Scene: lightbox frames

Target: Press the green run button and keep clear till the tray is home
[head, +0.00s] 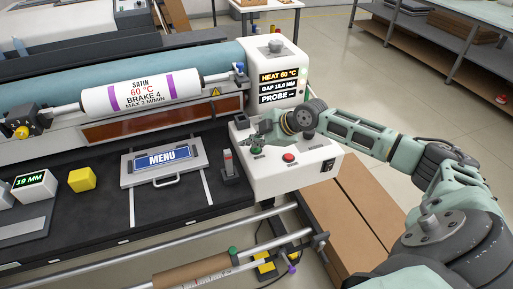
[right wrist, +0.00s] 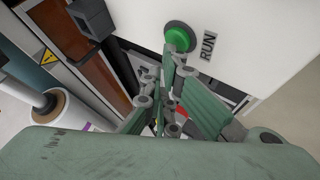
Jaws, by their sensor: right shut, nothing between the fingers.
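The green run button (right wrist: 181,33) is round, in a dark collar, beside the word RUN on a white panel in the right wrist view. My right gripper (right wrist: 176,58) is shut and empty, its fingertips at the button's lower edge; I cannot tell whether they touch it. In the head view my right gripper (head: 259,142) is over the left part of the white control box (head: 278,182) and largely covers the button there. The tray (head: 146,178), a grey plate with a blue MENU sign and a front handle, lies flat on the black bed. My left gripper is not in view.
A red button (head: 289,157) is on the same box, right of my gripper. Behind stands a display (head: 279,86) reading HEAT 60 °C. A white roller (head: 140,91) spans behind the bed. A yellow block (head: 82,179) sits left of the tray. A rail (head: 190,235) runs in front.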

